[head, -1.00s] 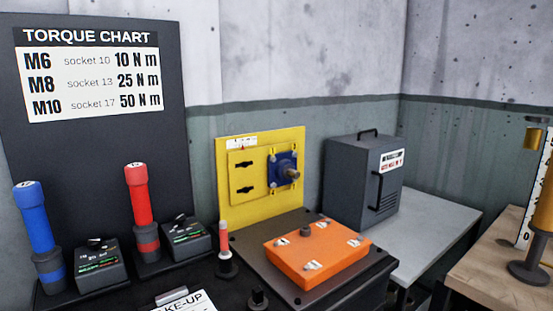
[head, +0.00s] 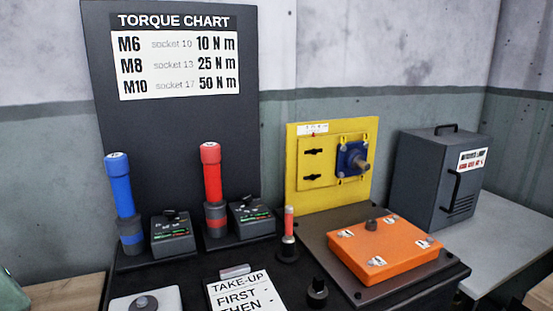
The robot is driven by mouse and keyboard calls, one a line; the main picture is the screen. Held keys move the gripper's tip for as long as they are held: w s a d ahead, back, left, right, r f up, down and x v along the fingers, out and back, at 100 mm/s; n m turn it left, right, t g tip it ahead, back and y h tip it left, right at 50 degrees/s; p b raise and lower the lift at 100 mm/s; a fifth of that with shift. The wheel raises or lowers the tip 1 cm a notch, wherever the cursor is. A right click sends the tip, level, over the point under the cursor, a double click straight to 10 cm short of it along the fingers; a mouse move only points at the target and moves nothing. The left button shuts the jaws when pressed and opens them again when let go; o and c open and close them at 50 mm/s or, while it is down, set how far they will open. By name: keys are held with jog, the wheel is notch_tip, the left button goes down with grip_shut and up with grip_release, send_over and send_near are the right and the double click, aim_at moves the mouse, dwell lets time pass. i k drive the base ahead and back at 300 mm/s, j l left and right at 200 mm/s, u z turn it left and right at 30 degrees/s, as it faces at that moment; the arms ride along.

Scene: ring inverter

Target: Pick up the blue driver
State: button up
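The blue driver (head: 120,193) stands upright, leaning slightly, in a dark holder with a blue band (head: 132,238) at the left of the dark bench. Its top cap bears a small white label that I cannot read. A grey control box (head: 173,236) stands just right of it. My gripper is not in view.
A red driver (head: 211,175) stands in a holder to the right, with its own control box (head: 250,217). A torque chart board (head: 180,140) rises behind.

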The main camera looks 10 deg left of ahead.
aim_at(116, 164)
jog(key=k+j+z, duration=0.35)
jog(key=j, duration=0.25)
jog(key=k+j+z, duration=0.3)
jog(key=k+j, duration=0.15)
jog(key=i+j, duration=0.4)
